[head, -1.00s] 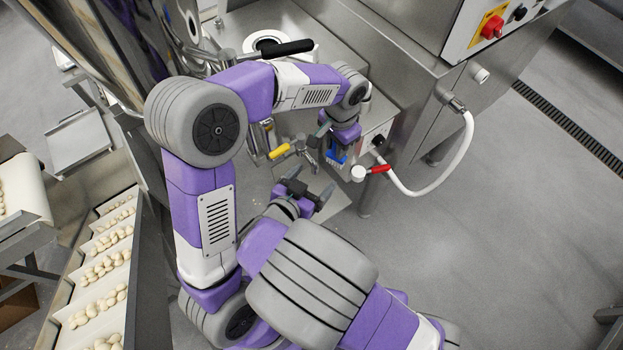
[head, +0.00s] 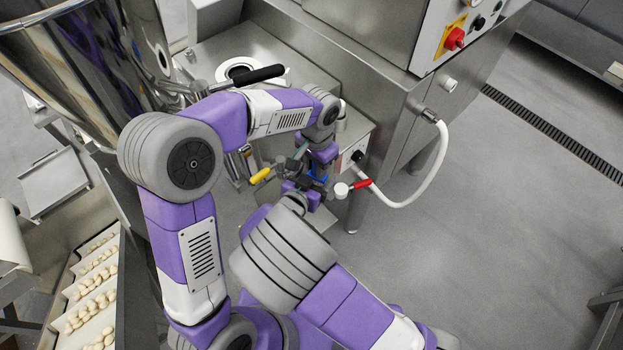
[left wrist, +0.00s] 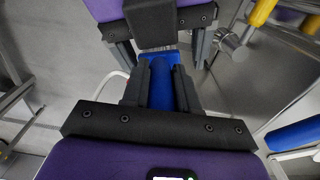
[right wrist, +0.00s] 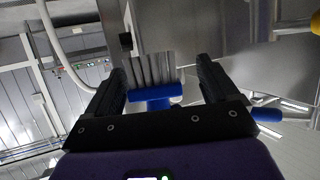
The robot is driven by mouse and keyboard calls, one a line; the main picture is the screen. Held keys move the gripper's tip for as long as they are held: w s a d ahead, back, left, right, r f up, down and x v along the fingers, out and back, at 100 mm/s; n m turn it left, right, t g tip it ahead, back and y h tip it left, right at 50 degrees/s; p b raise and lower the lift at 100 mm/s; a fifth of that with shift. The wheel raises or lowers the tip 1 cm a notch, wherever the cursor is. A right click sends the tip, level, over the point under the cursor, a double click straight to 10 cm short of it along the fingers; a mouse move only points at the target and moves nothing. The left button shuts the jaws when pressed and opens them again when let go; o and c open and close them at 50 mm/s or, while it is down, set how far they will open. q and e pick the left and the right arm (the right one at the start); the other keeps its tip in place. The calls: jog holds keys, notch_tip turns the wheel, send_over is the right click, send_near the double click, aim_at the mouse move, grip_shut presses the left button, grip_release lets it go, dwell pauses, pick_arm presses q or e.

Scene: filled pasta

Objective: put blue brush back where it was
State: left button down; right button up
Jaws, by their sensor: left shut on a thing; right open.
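The blue brush (head: 318,172) is held by my left gripper (head: 316,160), which points down beside the steel machine. In the left wrist view, the left fingers (left wrist: 160,88) are shut on the blue handle (left wrist: 161,85). My right gripper (head: 304,188) is just below, open. Its fingers (left wrist: 163,48) stand on either side of the brush's far end, apart from it as far as I can tell. The grippers partly hide the brush.
A yellow-handled valve (head: 260,176) and a red-handled valve (head: 361,184) flank the grippers. A white hose (head: 408,200) loops to the machine (head: 345,45). A black-handled lever (head: 250,77) lies above. Trays of pasta (head: 88,300) stand at lower left. Floor at right is clear.

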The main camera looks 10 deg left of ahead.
jog(key=c, duration=1)
pick_arm(q)
jog(key=c, duration=1)
grip_release()
jog(key=shift+d, duration=0.1)
jog(key=shift+c, duration=0.2)
pick_arm(e)
jog(key=shift+a, duration=0.1)
jog(key=shift+c, duration=0.7)
pick_arm(q)
jog(key=shift+o, duration=1.3)
